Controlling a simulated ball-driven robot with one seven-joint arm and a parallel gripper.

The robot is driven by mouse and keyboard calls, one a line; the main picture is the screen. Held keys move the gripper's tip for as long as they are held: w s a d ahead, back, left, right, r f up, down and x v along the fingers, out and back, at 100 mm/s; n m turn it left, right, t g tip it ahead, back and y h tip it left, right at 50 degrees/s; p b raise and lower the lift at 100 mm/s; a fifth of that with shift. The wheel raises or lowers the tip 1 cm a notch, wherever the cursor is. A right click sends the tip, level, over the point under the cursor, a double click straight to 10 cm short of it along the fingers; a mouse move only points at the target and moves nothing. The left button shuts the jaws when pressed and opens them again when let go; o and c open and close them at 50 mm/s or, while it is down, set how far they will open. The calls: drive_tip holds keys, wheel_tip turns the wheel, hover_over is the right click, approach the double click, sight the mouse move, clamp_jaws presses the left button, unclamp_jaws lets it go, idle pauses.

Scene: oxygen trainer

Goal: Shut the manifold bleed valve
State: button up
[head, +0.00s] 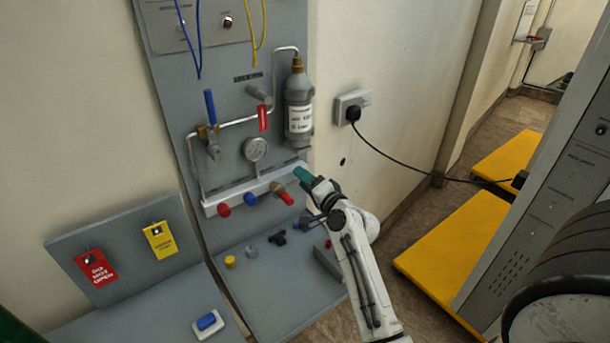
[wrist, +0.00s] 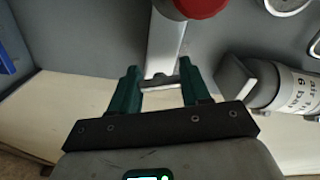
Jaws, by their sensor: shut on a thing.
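The white manifold (head: 240,192) runs across the lower part of the grey panel and carries red and blue fittings. My gripper (head: 303,174) is at its right end, with green fingers. In the wrist view the fingers of my gripper (wrist: 159,76) stand either side of a small metal crosspiece (wrist: 160,86) at the end of the manifold (wrist: 164,50). The gripper is shut on this piece, which looks like the bleed valve's handle. In the head view the fingers hide it, and I cannot tell how far it is turned.
Above the manifold are a gauge (head: 256,149), a blue-handled valve (head: 211,110) and a grey cylinder (head: 299,105). Loose small fittings lie on the grey shelf (head: 265,285) below. A black cable (head: 395,158) runs from a wall socket (head: 353,105) to the right.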

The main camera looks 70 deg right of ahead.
drive_tip(key=shift+m+p, duration=1.05)
drive_tip(key=shift+m, duration=0.95)
drive_tip(key=shift+f, duration=0.1)
drive_tip(key=o, duration=1.1)
drive_tip(key=shift+c, duration=0.2)
drive_tip(key=b+v, duration=0.1)
drive_tip(key=v, duration=1)
drive_tip(key=shift+b, duration=0.3)
drive_tip(key=shift+w, duration=0.15)
